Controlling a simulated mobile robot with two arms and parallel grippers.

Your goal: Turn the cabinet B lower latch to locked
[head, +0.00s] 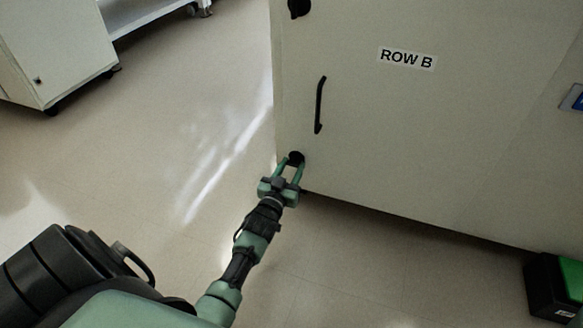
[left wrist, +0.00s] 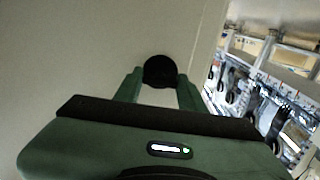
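Cabinet B (head: 400,120) is a pale cabinet with a ROW B label. Its lower latch (head: 296,158) is a round black knob near the bottom left corner of the door. It also shows in the left wrist view (left wrist: 160,72). My left gripper (head: 292,163) is at this latch, its two green fingers on either side of the knob. In the left wrist view the fingertips (left wrist: 161,78) lie close along the knob's left and right edges. I cannot tell whether they press on it. The latch's pointing direction is not readable. My right gripper is not in view.
A black bar handle (head: 320,105) stands out above the latch, and an upper black knob (head: 299,8) is at the top edge. A black and green box (head: 553,285) is on the floor at right. Open floor lies left of the cabinet.

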